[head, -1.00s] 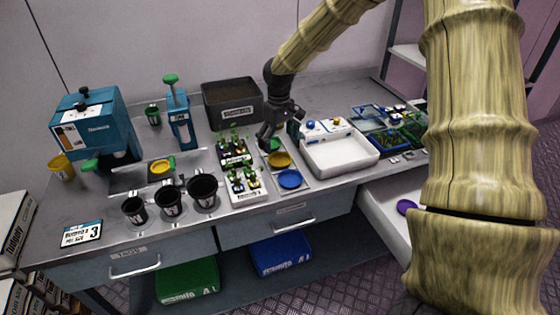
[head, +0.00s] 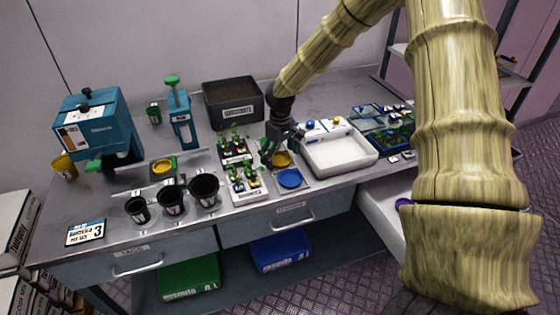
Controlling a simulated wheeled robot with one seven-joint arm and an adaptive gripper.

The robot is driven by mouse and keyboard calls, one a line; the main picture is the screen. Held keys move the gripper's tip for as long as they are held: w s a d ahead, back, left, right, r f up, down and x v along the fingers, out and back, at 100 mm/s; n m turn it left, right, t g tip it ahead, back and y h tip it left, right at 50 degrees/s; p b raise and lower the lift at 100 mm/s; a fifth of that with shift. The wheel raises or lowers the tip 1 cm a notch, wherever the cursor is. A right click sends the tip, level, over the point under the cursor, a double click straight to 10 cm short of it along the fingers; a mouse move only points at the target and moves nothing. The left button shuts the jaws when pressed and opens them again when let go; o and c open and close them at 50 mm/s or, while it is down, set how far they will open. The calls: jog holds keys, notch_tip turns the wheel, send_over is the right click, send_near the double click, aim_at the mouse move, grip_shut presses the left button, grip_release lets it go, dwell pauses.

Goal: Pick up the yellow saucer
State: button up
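The yellow saucer (head: 283,160) lies on a light tray on the bench, between a green saucer, mostly hidden behind my gripper, and a blue saucer (head: 290,178) in front. My gripper (head: 279,153) points down just over the yellow saucer's back edge. Its dark fingers look spread apart, with nothing seen between them. The fingers hide part of the saucer's back edge, and I cannot tell whether they touch it.
A dark substrate box (head: 236,113) is behind. Black pots (head: 204,190) and another round yellow piece (head: 163,166) are further left.

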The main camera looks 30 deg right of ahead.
jog(key=c, duration=0.8)
jog(key=shift+r, duration=0.1)
